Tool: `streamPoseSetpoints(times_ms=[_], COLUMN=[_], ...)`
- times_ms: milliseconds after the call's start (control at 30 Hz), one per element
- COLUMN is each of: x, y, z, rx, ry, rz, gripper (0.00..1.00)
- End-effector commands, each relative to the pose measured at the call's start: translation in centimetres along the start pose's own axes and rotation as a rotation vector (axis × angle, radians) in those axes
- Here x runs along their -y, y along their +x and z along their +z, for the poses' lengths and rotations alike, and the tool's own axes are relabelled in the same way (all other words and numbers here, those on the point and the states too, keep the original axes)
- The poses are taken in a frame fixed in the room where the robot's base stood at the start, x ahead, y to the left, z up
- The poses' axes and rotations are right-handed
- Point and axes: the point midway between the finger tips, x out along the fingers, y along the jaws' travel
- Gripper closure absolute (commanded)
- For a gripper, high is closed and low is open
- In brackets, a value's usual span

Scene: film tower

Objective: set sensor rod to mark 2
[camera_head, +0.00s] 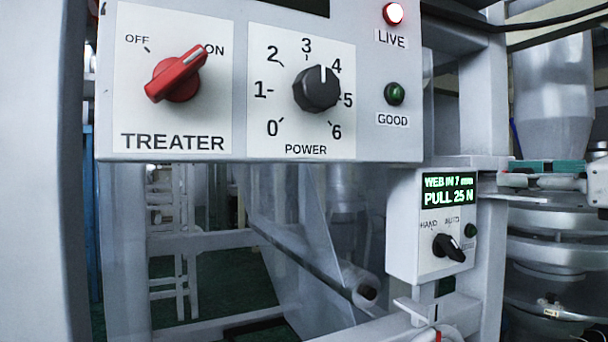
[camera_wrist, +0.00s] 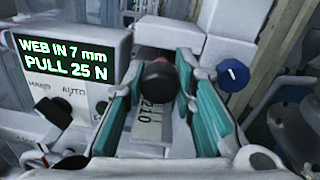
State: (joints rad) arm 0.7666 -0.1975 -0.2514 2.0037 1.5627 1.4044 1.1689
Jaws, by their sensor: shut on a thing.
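The sensor rod's black round end (camera_wrist: 158,82) shows in the wrist view between the teal finger pads of my gripper (camera_wrist: 158,66). My gripper is shut on it. A pale scale plate (camera_wrist: 149,128) with dark digits lies just below the black end, partly covered by it. The digits are small and turned, and I cannot tell which mark the rod stands at. In the head view my gripper (camera_head: 522,173) reaches in from the right edge, beside the display box; the rod's grip is hard to make out there.
The display box (camera_head: 404,222) reads WEB IN 7 mm and PULL 25 N, with a black HAND/AUTO switch (camera_head: 448,247). A blue knob (camera_wrist: 233,74) sits right of my fingers. The TREATER and POWER panel (camera_head: 240,150) hangs upper left. Metal rollers (camera_head: 555,255) stand below my gripper.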

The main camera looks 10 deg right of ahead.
Motion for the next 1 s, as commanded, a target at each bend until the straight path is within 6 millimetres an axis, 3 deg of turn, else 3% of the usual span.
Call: streamPoseSetpoints(times_ms=[200,467,500,600,1000], x=[-0.1,-0.1,-0.1,-0.1,-0.1], y=[-2.4,-2.4,-2.4,-2.4,-3.1], z=[0.1,0.0,0.0,0.0,0.0], rx=[-0.002,-0.002,-0.001,-0.001,-0.001], ry=[0.004,0.001,0.0,0.0,0.0], rz=[-0.001,0.0,0.0,0.0,-0.001], gripper=[1.0,1.0,0.71,0.54,0.54])
